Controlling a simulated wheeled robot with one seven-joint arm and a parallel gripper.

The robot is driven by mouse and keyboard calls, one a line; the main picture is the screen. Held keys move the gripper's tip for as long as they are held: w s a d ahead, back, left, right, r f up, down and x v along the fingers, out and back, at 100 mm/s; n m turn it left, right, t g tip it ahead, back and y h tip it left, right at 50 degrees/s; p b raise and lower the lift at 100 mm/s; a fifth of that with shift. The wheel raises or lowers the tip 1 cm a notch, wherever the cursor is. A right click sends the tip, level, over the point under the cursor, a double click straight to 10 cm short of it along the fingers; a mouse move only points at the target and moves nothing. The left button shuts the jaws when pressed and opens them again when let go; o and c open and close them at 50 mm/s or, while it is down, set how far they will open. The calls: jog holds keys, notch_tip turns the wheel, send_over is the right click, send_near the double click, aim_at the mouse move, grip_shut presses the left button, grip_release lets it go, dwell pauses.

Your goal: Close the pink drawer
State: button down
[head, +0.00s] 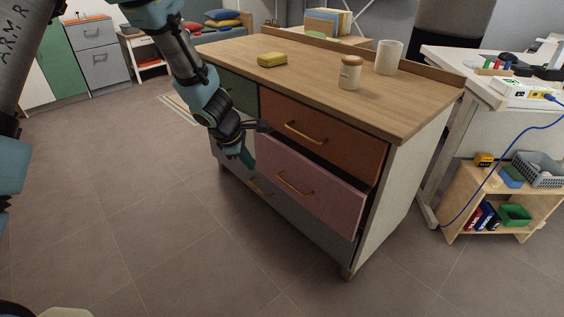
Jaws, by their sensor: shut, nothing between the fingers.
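The pink drawer (325,197) is in the lower right part of the wooden-topped cabinet. It stands partly pulled out, with a dark gap above its front and at its right side. Its brass bar handle (295,185) is on the front. My gripper (248,158) is shut and empty, beside the left end of the pink drawer's front. I cannot tell whether it touches the drawer. The arm hides part of the cabinet's left front.
The orange drawer (335,143) above looks shut. The green drawer (238,92) is partly hidden by my arm. The floor in front is clear.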

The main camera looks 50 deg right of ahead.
jog(key=n+g+h+b, duration=0.1)
jog(key=n, duration=0.2)
jog(key=n+h+b, duration=0.3)
jog(key=n, duration=0.3)
send_near(291, 157)
notch_tip(291, 157, down, 4)
jog(key=d, duration=0.2)
jog(key=shift+d+f, duration=0.25)
jog(key=shift+d, duration=0.7)
